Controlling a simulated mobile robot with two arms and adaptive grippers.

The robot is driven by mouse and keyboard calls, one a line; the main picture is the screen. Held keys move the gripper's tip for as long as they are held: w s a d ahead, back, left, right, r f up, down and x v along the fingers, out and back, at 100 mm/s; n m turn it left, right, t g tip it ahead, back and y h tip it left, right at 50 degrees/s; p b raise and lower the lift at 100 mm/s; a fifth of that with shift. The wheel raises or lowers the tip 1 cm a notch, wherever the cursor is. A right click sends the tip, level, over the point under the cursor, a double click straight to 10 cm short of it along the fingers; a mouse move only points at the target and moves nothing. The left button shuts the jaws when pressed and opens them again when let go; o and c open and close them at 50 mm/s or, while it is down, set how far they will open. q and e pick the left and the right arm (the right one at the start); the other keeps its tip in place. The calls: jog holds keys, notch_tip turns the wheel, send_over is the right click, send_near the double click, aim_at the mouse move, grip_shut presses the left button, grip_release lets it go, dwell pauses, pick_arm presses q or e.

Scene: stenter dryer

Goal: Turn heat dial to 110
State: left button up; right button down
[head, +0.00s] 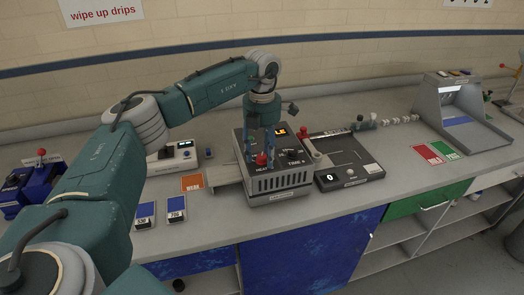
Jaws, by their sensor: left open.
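The stenter dryer (277,183) is a grey box with a dark top on the bench, with slots in its front. A red knob (262,160) sits on its top by a label reading HEAT; this looks like the heat dial. Its setting is too small to read. My left gripper (262,154) points down over the dryer, open, with its blue fingers on either side of the red knob. I cannot tell whether they touch it. A small orange display (281,132) shows behind the fingers; its digits are unreadable. My right gripper is not in view.
A black-topped unit (345,163) stands right of the dryer. A white device (173,158), an orange card (192,182) and two blue-and-white blocks (145,213) lie to the left. Red and green cards (428,153) lie right. The bench front edge is mostly clear.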

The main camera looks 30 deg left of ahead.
pick_arm(q)
jog(key=c, duration=1.1)
jog(key=shift+c, duration=0.2)
jog(key=shift+n, duration=0.3)
jog(key=n, duration=1.3)
jog(key=shift+n, duration=2.1)
